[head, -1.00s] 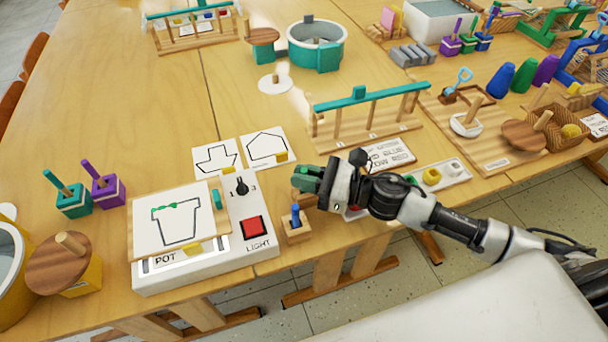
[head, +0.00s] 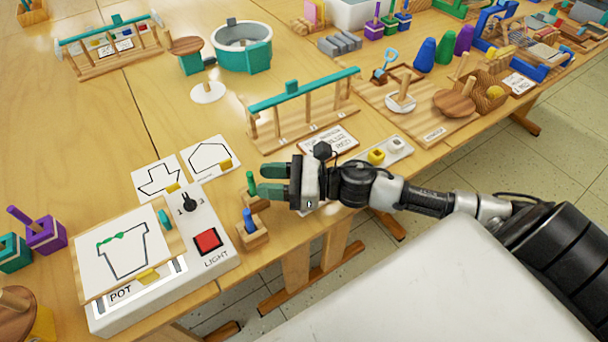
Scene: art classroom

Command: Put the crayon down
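A green crayon (head: 251,184) stands upright in a small wooden holder (head: 257,202) at the table's front edge. My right gripper (head: 265,181) is just right of the green crayon, its two teal fingers pointing left. The fingers are apart with nothing seen between them. A blue crayon (head: 248,217) stands in a second wooden holder (head: 252,238) nearer the edge. My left gripper is out of view.
A white light box (head: 205,262) with a pot drawing (head: 118,247) stands left of the holders. Two outline cards (head: 158,177) lie behind it. A teal-topped wooden rack (head: 304,92) stands behind my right gripper.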

